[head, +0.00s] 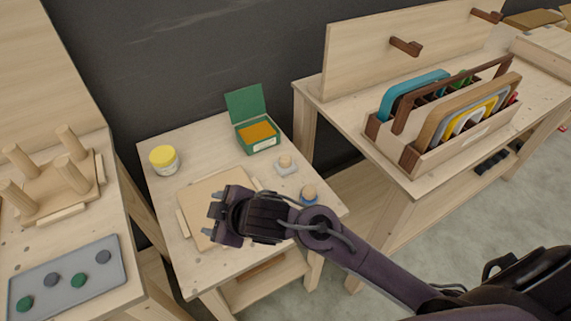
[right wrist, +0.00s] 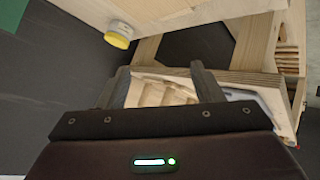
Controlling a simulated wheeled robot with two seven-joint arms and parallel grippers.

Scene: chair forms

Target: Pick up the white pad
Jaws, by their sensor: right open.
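The white pad (head: 286,169) is a small white block with a round wooden knob on top. It stands on the small middle table, in front of the green box and right of the wooden board. A similar pad with a blue base (head: 309,198) and wooden knob stands nearer, beside my right arm. My right gripper (head: 214,208) is over the wooden board, left of the white pad and apart from it. In the right wrist view its two fingers (right wrist: 164,86) are spread with nothing held between them. The white pad is not visible there. My left gripper is out of view.
The wooden board (head: 203,190), a yellow-lidded jar (head: 163,160) and an open green box (head: 256,138) share the small table (head: 203,140). A peg rack (head: 60,185) and grey tray (head: 70,275) stand left. A rack of coloured forms (head: 440,152) stands right.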

